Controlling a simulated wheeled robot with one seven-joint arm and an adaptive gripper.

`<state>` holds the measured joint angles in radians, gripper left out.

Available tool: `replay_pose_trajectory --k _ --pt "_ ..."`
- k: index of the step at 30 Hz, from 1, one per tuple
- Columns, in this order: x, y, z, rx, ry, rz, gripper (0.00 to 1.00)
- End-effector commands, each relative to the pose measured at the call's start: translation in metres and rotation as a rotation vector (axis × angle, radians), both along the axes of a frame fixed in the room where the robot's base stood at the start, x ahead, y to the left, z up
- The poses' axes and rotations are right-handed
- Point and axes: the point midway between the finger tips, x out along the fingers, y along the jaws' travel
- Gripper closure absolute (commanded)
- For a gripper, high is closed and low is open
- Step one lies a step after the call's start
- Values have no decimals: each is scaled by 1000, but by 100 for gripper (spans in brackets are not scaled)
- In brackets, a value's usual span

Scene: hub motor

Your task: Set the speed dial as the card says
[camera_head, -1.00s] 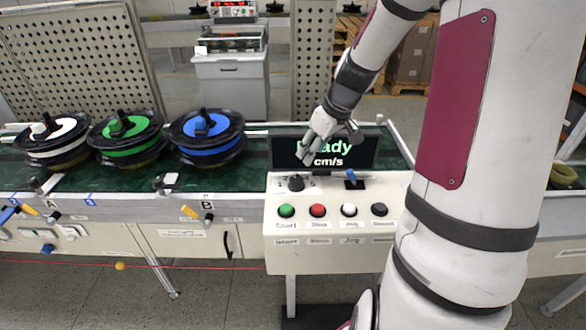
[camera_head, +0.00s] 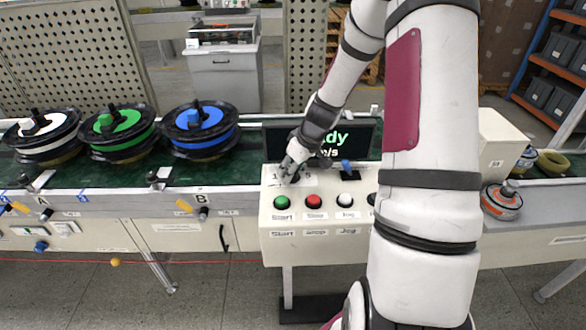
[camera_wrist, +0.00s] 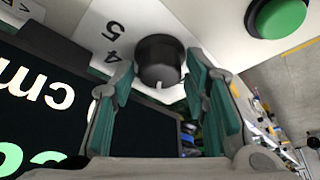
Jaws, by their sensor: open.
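The speed dial (camera_wrist: 159,61) is a black round knob with a white pointer mark, on the white control box (camera_head: 272,238). In the wrist view the printed numbers 5 and 4 show beside it. My gripper (camera_wrist: 160,95) is open, with its teal-padded fingers on either side of the dial; I cannot tell whether they touch it. In the head view my gripper (camera_head: 290,168) covers the dial. The display (camera_head: 275,140) behind is partly hidden by my arm and shows green letters ending in "dy". I cannot make out a card with a setting.
A green button (camera_head: 281,202), a red button (camera_head: 313,202) and a white button (camera_head: 345,201) sit in front of the dial. A blue-handled switch (camera_head: 347,166) is to its right. Reels with blue (camera_head: 199,118), green and white hubs stand on the conveyor at left.

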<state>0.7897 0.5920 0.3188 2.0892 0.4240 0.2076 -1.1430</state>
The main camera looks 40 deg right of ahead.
Motion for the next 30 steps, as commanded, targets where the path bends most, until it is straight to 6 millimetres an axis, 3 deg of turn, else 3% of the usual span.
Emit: replay_pose_trajectory --k 7,12,22,30 --pt "0 0 0 0 0 0 61" --pt "0 0 0 0 0 0 95" --pt "0 1 0 0 0 -34 95" --pt "1 3 0 -2 0 -188 95"
